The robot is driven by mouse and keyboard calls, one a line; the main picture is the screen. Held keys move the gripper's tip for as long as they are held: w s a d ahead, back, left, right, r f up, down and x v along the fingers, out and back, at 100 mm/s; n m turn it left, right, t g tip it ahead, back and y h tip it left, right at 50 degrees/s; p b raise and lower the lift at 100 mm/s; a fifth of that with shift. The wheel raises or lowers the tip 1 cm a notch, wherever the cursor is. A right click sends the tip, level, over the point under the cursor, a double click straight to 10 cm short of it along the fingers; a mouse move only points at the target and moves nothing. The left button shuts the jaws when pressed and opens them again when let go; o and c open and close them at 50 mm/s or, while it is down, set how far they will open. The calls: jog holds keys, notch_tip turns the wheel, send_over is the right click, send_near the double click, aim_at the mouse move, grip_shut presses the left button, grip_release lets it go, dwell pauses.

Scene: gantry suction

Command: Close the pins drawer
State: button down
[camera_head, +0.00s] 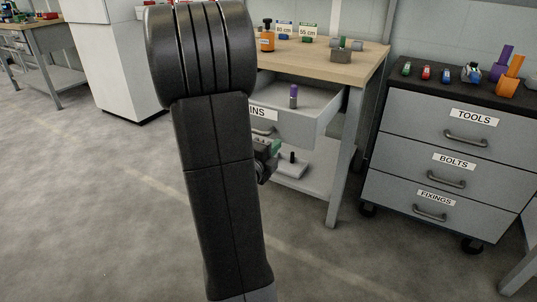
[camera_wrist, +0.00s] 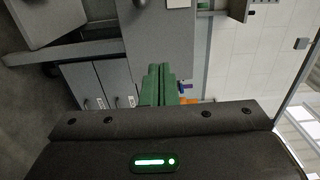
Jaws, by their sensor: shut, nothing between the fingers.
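The pins drawer (camera_head: 322,118) is under the wooden workbench and stands pulled out, its inside open to view. Its front label reads "INS", with the start hidden behind my arm, and a handle shows below it. A purple-topped item (camera_head: 293,97) stands inside the drawer. My gripper (camera_head: 274,148) is mostly hidden behind my arm, below the drawer front in the picture; only a bit of green finger shows. In the wrist view my gripper (camera_wrist: 159,69) has its two green fingers together, with nothing seen between them. I cannot tell whether it touches anything.
A grey cabinet (camera_head: 431,150) labelled TOOLS, BOLTS and FIXINGS stands right, its drawers shut. The workbench top (camera_head: 335,65) holds an orange bottle (camera_head: 267,38) and small parts. A lower shelf (camera_head: 308,178) lies under the drawer. Open floor (camera_head: 90,200) is at left.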

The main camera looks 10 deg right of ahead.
aim_at(292, 129)
jog(key=b+x, duration=0.1)
jog(key=x, duration=0.7)
jog(key=shift+w+d, duration=0.1)
